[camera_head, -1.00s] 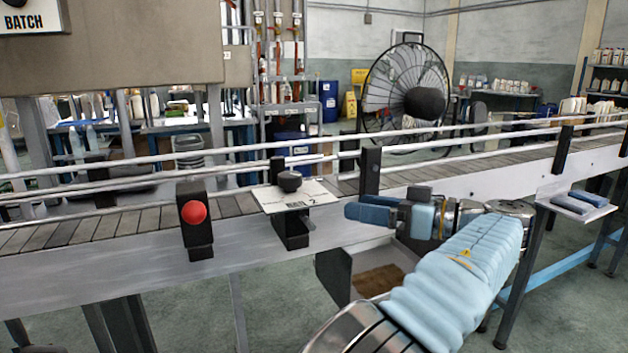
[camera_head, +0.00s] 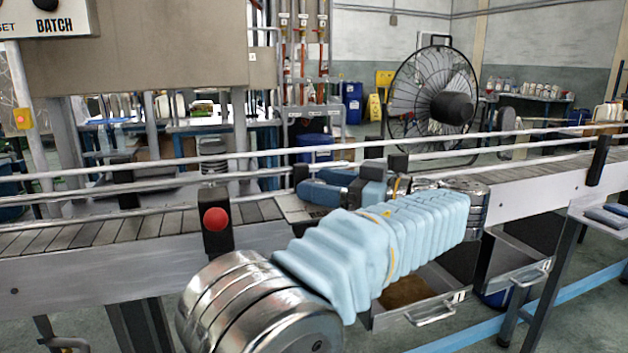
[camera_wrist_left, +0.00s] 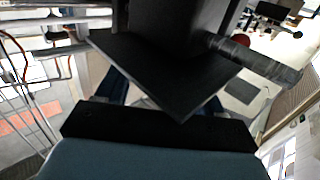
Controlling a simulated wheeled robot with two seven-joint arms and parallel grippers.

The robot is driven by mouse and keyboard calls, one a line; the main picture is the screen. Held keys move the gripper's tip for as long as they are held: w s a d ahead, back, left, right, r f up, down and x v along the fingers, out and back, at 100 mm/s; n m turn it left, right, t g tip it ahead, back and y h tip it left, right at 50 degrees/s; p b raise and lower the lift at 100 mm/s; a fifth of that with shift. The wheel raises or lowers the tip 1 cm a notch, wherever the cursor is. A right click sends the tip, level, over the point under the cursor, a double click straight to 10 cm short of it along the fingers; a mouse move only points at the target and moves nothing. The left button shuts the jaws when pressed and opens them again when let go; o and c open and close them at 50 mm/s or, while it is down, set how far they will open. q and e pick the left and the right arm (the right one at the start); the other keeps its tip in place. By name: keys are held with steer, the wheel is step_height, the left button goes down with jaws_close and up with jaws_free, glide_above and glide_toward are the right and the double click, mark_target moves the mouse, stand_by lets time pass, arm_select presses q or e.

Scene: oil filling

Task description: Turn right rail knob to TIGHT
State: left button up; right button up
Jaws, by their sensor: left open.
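The rail knob (camera_head: 300,171) is black and stands over a white label plate (camera_head: 291,209) on the near side of the conveyor. My left gripper (camera_head: 318,184), with blue fingers, is open and reaches leftward at the knob. Its fingers hide much of the plate and the lower part of the knob. I cannot tell whether they touch the knob. In the left wrist view a dark square plate (camera_wrist_left: 165,70) and a black post hide most of the blue fingers. The knob's pointer and the TIGHT mark are not readable. My right gripper is not in view.
A red button (camera_head: 216,219) on a black block sits just left of the knob. Metal guard rails (camera_head: 150,166) run along the conveyor behind it. An open drawer (camera_head: 430,305) is below my arm, and a large fan (camera_head: 435,95) stands behind.

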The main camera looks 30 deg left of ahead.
arm_select(q)
steer(key=shift+a, duration=1)
steer(key=shift+c, duration=0.4)
